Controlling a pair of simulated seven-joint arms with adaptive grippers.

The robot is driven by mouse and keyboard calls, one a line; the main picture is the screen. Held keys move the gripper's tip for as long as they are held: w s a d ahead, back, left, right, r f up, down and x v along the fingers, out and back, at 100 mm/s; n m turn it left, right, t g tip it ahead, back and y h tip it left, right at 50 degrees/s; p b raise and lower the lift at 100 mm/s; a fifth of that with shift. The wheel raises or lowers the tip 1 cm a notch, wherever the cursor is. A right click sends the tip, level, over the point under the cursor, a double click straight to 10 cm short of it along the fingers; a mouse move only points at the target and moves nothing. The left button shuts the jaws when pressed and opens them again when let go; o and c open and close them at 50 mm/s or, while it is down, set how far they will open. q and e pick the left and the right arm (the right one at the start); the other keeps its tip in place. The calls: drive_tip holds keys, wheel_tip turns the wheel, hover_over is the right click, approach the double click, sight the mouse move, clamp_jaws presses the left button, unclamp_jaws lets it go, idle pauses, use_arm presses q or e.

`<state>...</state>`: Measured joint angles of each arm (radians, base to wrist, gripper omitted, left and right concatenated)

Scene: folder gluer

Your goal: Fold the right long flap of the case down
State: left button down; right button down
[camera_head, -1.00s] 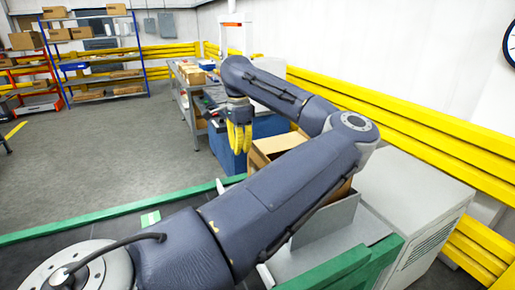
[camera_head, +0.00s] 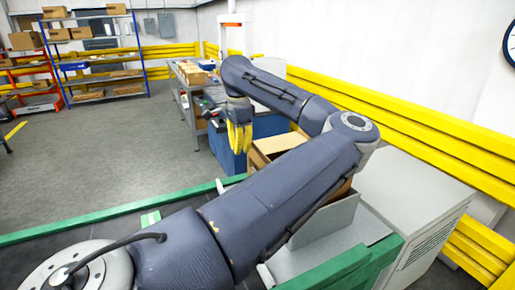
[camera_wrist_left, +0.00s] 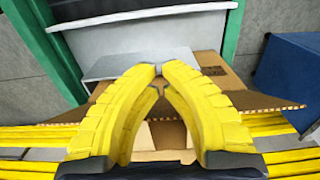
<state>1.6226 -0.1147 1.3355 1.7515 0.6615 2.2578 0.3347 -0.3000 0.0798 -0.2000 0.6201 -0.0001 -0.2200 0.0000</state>
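The case (camera_head: 277,143) is an open brown cardboard box on the machine, largely hidden behind my left arm in the head view. My left gripper (camera_head: 239,150) has yellow fingers that point down, just left of the case in that picture. In the left wrist view the fingertips (camera_wrist_left: 159,70) meet with nothing seen between them. Behind them the case's opening (camera_wrist_left: 160,135) shows, with brown flaps (camera_wrist_left: 262,101) spread out to the sides. I cannot tell whether the fingers touch a flap. My right gripper is not in view.
Green rails (camera_head: 110,212) edge the machine, with a grey plate (camera_head: 325,222) beside the case. A pale cabinet (camera_head: 415,200) stands at the right. A blue bin (camera_head: 228,150) and a grey cart stand behind. Yellow barriers (camera_head: 400,115) line the wall.

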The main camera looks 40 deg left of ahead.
use_arm(q)
drive_tip(key=shift+w, duration=0.15)
drive_tip(key=shift+w+d+r, duration=0.1)
drive_tip(key=shift+w+d, duration=0.35)
drive_tip(key=shift+w, duration=0.85)
drive_tip(key=shift+w+d+r, duration=0.1)
drive_tip(key=shift+w+d, duration=0.4)
drive_tip(key=shift+w, duration=0.8)
drive_tip(key=shift+w+d+r, duration=0.1)
drive_tip(key=shift+w+d, duration=0.35)
drive_tip(key=shift+w, duration=0.85)
drive_tip(key=shift+w, duration=0.1)
drive_tip(key=shift+w+d+f, duration=0.1)
drive_tip(key=shift+w+d, duration=0.15)
drive_tip(key=shift+w, duration=0.45)
drive_tip(key=shift+w+d, duration=0.25)
drive_tip(key=shift+w, duration=0.4)
